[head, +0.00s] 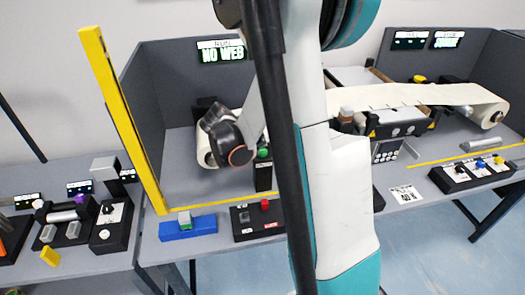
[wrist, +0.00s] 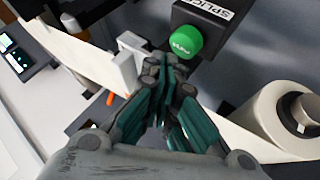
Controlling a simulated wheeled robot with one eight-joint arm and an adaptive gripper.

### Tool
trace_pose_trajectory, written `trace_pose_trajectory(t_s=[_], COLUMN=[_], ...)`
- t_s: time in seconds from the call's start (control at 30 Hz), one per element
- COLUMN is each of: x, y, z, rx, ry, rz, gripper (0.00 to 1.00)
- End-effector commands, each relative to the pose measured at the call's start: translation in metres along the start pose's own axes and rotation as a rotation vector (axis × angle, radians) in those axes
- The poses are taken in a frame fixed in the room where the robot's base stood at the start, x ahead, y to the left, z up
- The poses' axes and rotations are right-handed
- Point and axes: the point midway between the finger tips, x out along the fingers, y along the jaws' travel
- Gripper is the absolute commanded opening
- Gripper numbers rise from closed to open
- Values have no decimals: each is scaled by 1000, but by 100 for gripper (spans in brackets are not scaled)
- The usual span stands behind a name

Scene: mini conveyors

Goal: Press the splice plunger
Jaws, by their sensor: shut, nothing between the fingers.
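The green splice plunger (wrist: 185,42) is a round knob on a black block (wrist: 210,14) with a white label reading "SPLIC", cut off by the picture. My gripper (wrist: 166,68) has its fingers together just below and left of the plunger in the wrist view. I cannot tell whether the tips touch it. In the head view a green knob on a black post (head: 263,152), beside my arm, looks like the same plunger. My gripper's fingertips cannot be made out in the head view.
A paper roll (wrist: 290,118) is at the right of the wrist view. A screen (head: 221,51) reads "NO WEB". A yellow post (head: 122,115), blue box (head: 187,231) and black box with a red button (head: 265,204) stand nearby. A pale web (head: 410,95) runs right.

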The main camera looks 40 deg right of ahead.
Motion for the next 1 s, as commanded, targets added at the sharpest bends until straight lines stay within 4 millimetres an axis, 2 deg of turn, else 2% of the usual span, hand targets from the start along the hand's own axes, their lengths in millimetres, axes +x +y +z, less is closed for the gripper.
trace_pose_trajectory(t_s=[1.0], x=[6], y=[-4], z=[4], rx=[0], ry=[0], rz=[0], gripper=[0])
